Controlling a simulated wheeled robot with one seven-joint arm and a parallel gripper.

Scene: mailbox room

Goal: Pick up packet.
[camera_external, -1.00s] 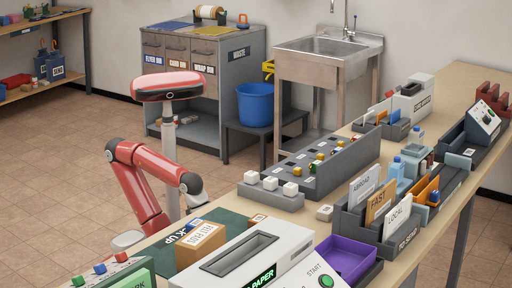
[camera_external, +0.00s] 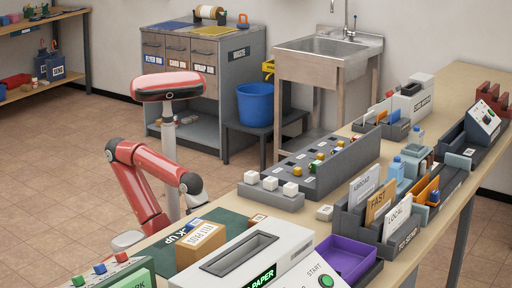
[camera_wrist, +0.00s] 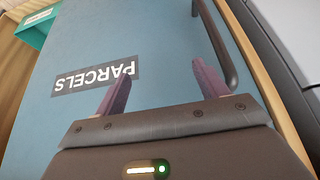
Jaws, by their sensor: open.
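A brown box-like packet (camera_external: 201,246) with a white label sits on the dark green mat (camera_external: 231,222) at the front of the bench in the external view. No packet can be made out in the wrist view. My gripper (camera_wrist: 160,76) is open there, its two purple fingers apart with nothing between them. It is over or in front of a blue panel (camera_wrist: 120,32) marked PARCELS, which reads upside down. In the external view my gripper is hidden, with the arm bending down behind the bench edge near the packet.
A dark bar like a handle (camera_wrist: 222,45) runs along the panel close to the right finger. A teal box (camera_wrist: 38,27) is at the upper left. On the bench, a grey machine (camera_external: 252,262), a purple tray (camera_external: 345,255) and a block rack (camera_external: 270,194) stand near the packet.

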